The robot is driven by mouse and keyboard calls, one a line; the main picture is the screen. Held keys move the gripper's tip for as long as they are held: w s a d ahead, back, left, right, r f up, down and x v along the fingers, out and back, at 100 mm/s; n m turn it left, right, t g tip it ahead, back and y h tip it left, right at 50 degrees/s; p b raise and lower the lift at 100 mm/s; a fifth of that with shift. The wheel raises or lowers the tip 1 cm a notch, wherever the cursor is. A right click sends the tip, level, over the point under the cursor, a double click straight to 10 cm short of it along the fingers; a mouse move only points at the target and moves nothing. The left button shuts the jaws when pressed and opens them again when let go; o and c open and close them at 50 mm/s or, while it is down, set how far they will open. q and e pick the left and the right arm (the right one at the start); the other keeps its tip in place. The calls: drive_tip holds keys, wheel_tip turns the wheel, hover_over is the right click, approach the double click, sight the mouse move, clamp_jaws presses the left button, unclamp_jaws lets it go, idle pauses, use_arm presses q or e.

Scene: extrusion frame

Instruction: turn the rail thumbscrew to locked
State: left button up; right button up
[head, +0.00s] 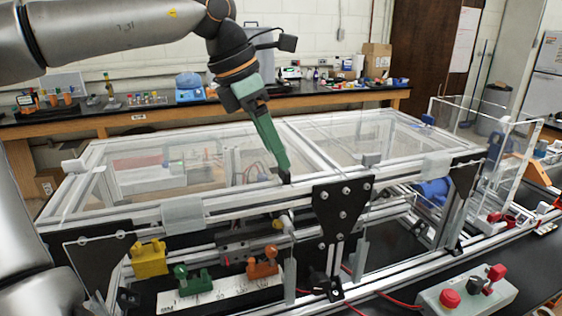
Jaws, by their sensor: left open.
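My left gripper (286,178) reaches down from the top, with green fingers seen nearly edge-on. It is open, and its tips are just above the front top rail (235,199) of the extrusion frame, left of a black joining plate (342,207). I see nothing held between the fingers. A small orange knob (277,224) sits below the tips, on the lower front part of the frame. It may be the rail thumbscrew, but it is too small for me to tell or to read its setting. My right gripper is not in view.
A yellow block (148,258), a green clamp (190,281) and an orange clamp (263,263) sit low at the front, by a white strip (215,294). A control box (466,296) with red buttons stands at the right. Clear panels top the frame.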

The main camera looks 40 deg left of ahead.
sight(284, 176)
use_arm(q)
drive_tip(key=shift+x, duration=2)
drive_tip(key=shift+c, duration=0.3)
clamp_jaws()
